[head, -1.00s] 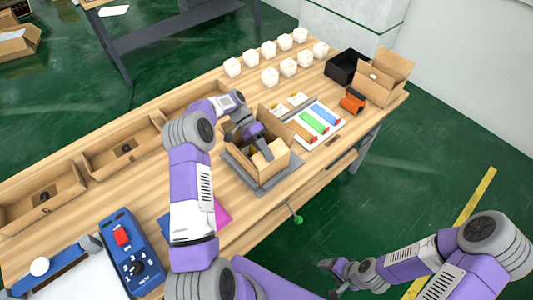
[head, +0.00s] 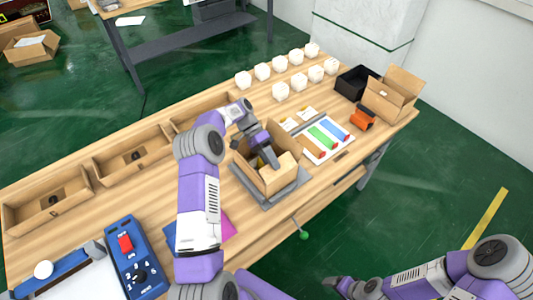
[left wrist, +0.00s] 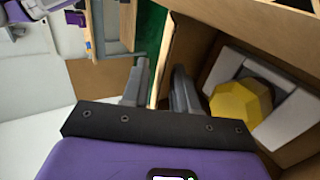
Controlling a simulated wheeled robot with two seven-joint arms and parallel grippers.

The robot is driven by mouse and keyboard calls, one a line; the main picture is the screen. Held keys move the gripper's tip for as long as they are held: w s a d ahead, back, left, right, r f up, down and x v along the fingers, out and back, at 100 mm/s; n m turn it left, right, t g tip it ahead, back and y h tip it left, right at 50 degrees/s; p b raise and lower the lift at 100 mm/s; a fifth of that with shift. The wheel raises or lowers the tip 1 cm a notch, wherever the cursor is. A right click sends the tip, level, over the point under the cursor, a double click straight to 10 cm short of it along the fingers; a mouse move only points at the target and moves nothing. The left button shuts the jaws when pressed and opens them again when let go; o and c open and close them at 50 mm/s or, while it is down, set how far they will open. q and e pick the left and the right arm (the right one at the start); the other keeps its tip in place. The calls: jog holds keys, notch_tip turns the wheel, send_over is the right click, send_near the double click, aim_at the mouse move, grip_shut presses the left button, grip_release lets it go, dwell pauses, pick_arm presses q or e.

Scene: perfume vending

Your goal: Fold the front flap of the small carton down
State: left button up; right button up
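The small carton (head: 251,181) stands open on a grey pad (head: 270,202) near the table's front edge. A light tan front flap (head: 287,168) stands up at its front right. My left gripper (head: 272,160) reaches into the carton's opening beside this flap. In the left wrist view its two fingers (left wrist: 160,88) are apart, with a thin cardboard edge between them. A yellow faceted item (left wrist: 240,102) in a white insert lies inside the carton. My right gripper (head: 335,284) is at the bottom edge, partly cut off; its fingers are unclear.
White cubes (head: 281,91) stand behind the carton. A tray with coloured strips (head: 323,137), an orange item (head: 362,118), a black bin (head: 352,82) and another open carton (head: 391,100) are to the right. A blue control box (head: 135,258) is at front left.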

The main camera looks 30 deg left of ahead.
pick_arm(q)
jog(key=shift+v, duration=2.9)
pick_arm(e)
jog(key=shift+r, duration=0.1)
